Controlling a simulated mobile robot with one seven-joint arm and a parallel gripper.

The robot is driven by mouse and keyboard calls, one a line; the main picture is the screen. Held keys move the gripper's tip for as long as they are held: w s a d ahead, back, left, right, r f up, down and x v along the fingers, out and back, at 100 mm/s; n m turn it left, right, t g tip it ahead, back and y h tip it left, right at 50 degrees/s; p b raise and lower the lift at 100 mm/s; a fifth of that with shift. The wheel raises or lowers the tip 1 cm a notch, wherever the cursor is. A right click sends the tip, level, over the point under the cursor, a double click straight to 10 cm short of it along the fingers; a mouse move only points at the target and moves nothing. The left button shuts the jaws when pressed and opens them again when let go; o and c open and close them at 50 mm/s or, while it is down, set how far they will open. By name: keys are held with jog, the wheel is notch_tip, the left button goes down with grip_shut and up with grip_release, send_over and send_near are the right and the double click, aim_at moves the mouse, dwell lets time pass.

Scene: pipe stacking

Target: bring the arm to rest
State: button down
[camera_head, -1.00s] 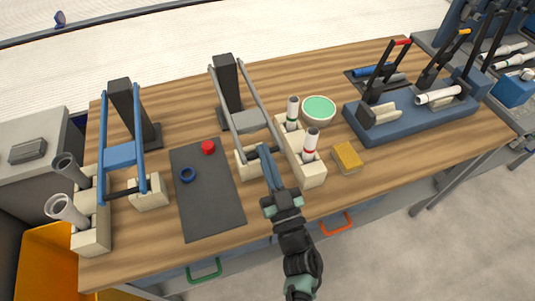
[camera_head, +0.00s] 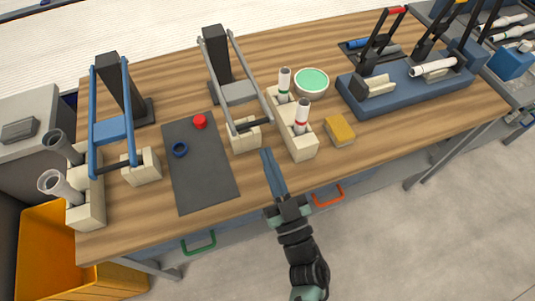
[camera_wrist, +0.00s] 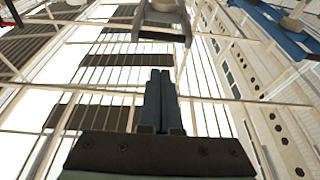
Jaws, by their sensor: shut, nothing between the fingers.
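My gripper (camera_head: 268,158) is at the front edge of the wooden table (camera_head: 345,165) in the head view, in front of the beige block with the two white pipes. Its two blue-grey fingers lie together with nothing between them, and they point up the picture toward the table. In the wrist view the closed fingers (camera_wrist: 161,85) stand upright in the middle, against a bright background of beams and slats. The arm reaches down to the bottom edge of the head view.
A grey mat (camera_head: 200,170) with a red cap (camera_head: 200,121) and a blue ring (camera_head: 180,149) lies to the left. A yellow sponge (camera_head: 339,130) and a green-topped bowl (camera_head: 311,82) are to the right. An orange bin (camera_head: 50,240) stands lower left. The floor at lower right is clear.

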dwell(0.3)
jog(key=w+d+r+m+t+h, duration=0.1)
jog(key=w+r+m+t+h, duration=0.15)
jog(key=r, duration=0.85)
jog(key=w+d+r+m+t+h, duration=0.15)
jog(key=r+h, duration=0.25)
jog(key=r, duration=0.7)
jog(key=w+d+r+m+t+h, duration=0.1)
jog(key=w+r+h, duration=0.2)
jog(key=r, duration=0.8)
jog(key=s+a+r+y, duration=0.1)
jog(key=s+r, duration=0.3)
jog(key=r, duration=0.3)
jog(key=s+a+r+t, duration=0.1)
jog(key=s+a+r, duration=0.1)
jog(key=s+r, duration=0.2)
jog(key=s+a+r+n+y, duration=0.1)
jog(key=s+a+r, duration=0.1)
jog(key=r, duration=0.7)
jog(key=shift+s+a+r+t+y, duration=0.15)
jog(key=shift+s+r+t+y, duration=0.2)
jog(key=shift+s, duration=0.55)
